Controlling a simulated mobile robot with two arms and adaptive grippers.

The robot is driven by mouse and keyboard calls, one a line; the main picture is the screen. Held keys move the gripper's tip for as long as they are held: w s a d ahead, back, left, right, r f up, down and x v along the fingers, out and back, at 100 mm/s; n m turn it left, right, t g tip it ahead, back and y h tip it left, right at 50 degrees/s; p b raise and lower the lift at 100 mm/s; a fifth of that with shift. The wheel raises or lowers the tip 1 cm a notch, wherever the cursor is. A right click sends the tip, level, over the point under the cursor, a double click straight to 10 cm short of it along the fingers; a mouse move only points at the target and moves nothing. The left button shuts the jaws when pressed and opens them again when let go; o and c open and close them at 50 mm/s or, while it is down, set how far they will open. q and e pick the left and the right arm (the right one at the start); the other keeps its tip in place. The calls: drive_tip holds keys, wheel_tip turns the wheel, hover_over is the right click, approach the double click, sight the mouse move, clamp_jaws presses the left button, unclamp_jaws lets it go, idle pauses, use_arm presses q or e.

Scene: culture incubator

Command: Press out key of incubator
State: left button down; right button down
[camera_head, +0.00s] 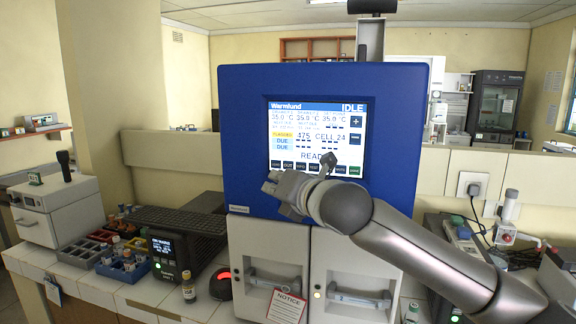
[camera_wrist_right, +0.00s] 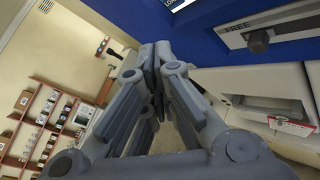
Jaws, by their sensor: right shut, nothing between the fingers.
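The incubator (camera_head: 232,130) has a blue upper housing with a lit screen (camera_head: 310,125) reading "IDLE" and, partly covered, "READ". A row of small dark keys runs along the screen's bottom edge, with a green one (camera_head: 355,170) at its right end. My right gripper (camera_head: 271,183) is in front of the housing, by the screen's lower left, and hides part of the key row. In the right wrist view its fingers (camera_wrist_right: 150,62) are together and empty. Contact with the panel cannot be told. My left gripper is out of view.
Below the housing are two pale doors with handles (camera_head: 360,298) and a hanging notice (camera_head: 286,307). A black device (camera_head: 168,255), a rack of vials (camera_head: 122,265) and a white box (camera_head: 55,208) stand left on the bench. A wall socket (camera_head: 472,187) is at right.

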sight(288, 165)
drive_tip(key=w+p, duration=0.1)
drive_tip(key=w+d+p, duration=0.1)
drive_tip(key=w, duration=0.1)
drive_tip(key=w+p, duration=0.1)
drive_tip(key=w, duration=0.1)
drive_tip(key=shift+d, duration=0.3)
idle(1.2)
drive_tip(key=shift+w+d+p, duration=0.15)
drive_tip(key=shift+w+p, duration=0.25)
drive_tip(key=shift+p, duration=0.3)
